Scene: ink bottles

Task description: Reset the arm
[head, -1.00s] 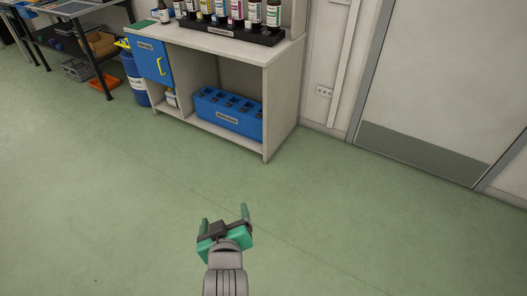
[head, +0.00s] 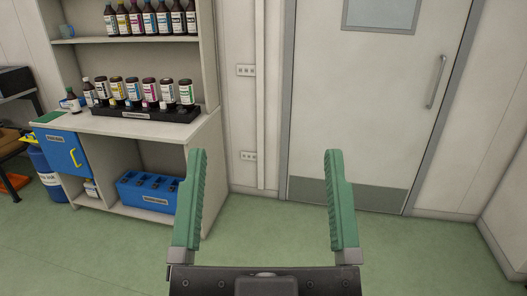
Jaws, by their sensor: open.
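My gripper (head: 264,201) is at the bottom centre of the head view, close to the camera. Its two green ridged fingers stand upright and wide apart, with nothing between them. Beyond them are floor and a grey door. The ink bottles (head: 140,92) stand in a row in a black rack (head: 150,114) on the cabinet's counter, to the left of my gripper and well apart from it. More bottles (head: 148,20) stand on the shelf above.
A pale cabinet (head: 210,140) stands at the left, with a blue door (head: 62,153) and a blue slotted box (head: 146,191) in its lower bay. A blue drum (head: 46,176) stands left of it. The door (head: 370,100) is closed. The floor (head: 262,215) in front is clear.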

